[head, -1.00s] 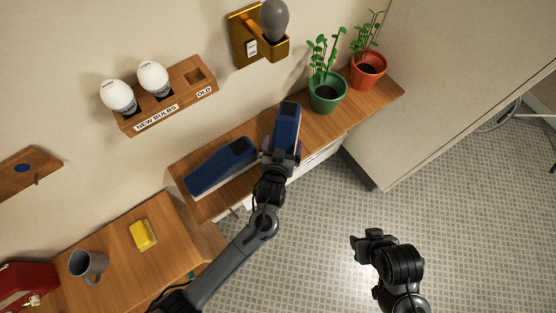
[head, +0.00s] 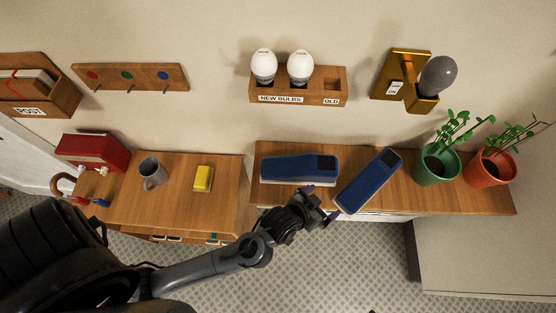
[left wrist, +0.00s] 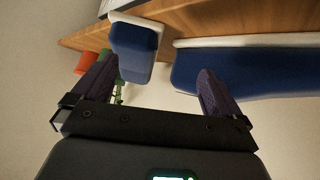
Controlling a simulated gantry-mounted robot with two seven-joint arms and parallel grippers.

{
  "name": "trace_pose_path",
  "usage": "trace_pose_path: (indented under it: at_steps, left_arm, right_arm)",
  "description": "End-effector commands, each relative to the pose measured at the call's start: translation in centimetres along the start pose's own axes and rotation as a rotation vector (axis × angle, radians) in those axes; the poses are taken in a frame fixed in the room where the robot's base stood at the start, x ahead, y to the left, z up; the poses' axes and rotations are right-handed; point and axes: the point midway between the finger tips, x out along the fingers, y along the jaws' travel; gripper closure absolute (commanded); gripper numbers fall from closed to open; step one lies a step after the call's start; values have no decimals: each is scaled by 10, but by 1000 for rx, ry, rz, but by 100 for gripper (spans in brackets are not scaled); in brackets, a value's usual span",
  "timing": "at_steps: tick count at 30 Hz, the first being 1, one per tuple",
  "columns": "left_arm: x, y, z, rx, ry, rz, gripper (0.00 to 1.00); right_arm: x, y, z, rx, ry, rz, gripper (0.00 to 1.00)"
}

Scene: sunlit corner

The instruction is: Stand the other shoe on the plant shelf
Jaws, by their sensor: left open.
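Two dark blue shoes with pale soles are on the wooden plant shelf (head: 460,199). The left-hand shoe (head: 298,168) lies lengthwise along the shelf. The right-hand shoe (head: 370,180) lies at a slant, its near end at the front edge. My left gripper (head: 328,212) is open and empty, just in front of the right-hand shoe's near end. In the left wrist view, the right-hand shoe (left wrist: 134,48) shows beyond and between the spread fingers, and the left-hand shoe (left wrist: 255,70) is at the right, partly behind one finger. My right gripper is out of view.
A green pot (head: 435,167) and an orange pot (head: 490,168) with plants stand at the shelf's right. The bulb holder (head: 335,100) and brass lamp (head: 405,80) are on the wall above. A lower table with a mug (head: 152,172) and yellow block (head: 203,179) is left.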

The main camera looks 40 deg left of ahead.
Motion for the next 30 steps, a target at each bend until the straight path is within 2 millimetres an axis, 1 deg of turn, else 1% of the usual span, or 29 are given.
trace_pose_path:
  at_steps: [1,5,6,9,12,13,15,17,26,30]
  left_arm:
    - [-16,-16,12,-6,-76,3,0]
    - [-59,-53,40,14,-270,-4,0]
    - [-73,-64,48,25,-325,-13,0]
    - [-106,-87,63,51,-442,-42,0]
    - [-130,-102,74,74,-523,-70,0]
    - [-136,-105,76,81,-540,-76,0]
    - [-144,-110,79,88,-568,-88,0]
    - [-148,-113,80,92,-581,-93,0]
    - [-149,-113,80,92,-584,-93,0]
    - [-155,-112,72,92,-583,-93,0]
  right_arm:
    - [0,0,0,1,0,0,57]
    - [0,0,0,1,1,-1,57]
    - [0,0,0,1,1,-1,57]
    - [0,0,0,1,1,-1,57]
    - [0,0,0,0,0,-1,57]
    - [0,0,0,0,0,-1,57]
    - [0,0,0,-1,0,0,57]
    - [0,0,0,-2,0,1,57]
    - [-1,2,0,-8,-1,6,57]
    - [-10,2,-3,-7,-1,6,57]
